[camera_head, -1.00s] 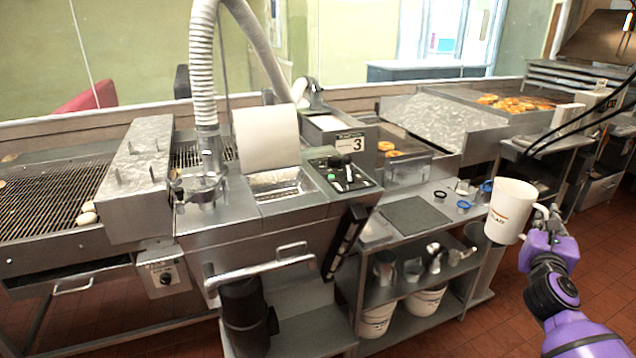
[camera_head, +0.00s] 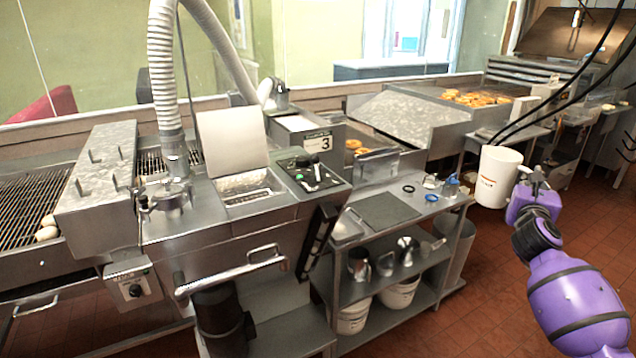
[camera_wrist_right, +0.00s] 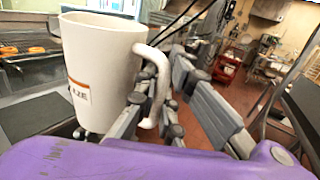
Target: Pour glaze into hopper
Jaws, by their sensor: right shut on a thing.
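A white glaze pitcher (camera_head: 497,176) is held upright at the right of the head view. My right gripper (camera_head: 536,176) is shut on the pitcher's handle, which shows between the fingers in the wrist view (camera_wrist_right: 152,92). The pitcher's contents are hidden. The hopper (camera_head: 247,186) is the steel opening on top of the glazing machine at centre left, with a raised white lid (camera_head: 231,142) behind it. The pitcher is well to the right of the hopper. My left gripper is out of view.
A control panel (camera_head: 311,174) adjoins the hopper. A steel cart (camera_head: 425,207) with cups and blue rings stands between machine and pitcher. Black cables (camera_head: 560,88) hang near the pitcher. Red tiled floor is open at right.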

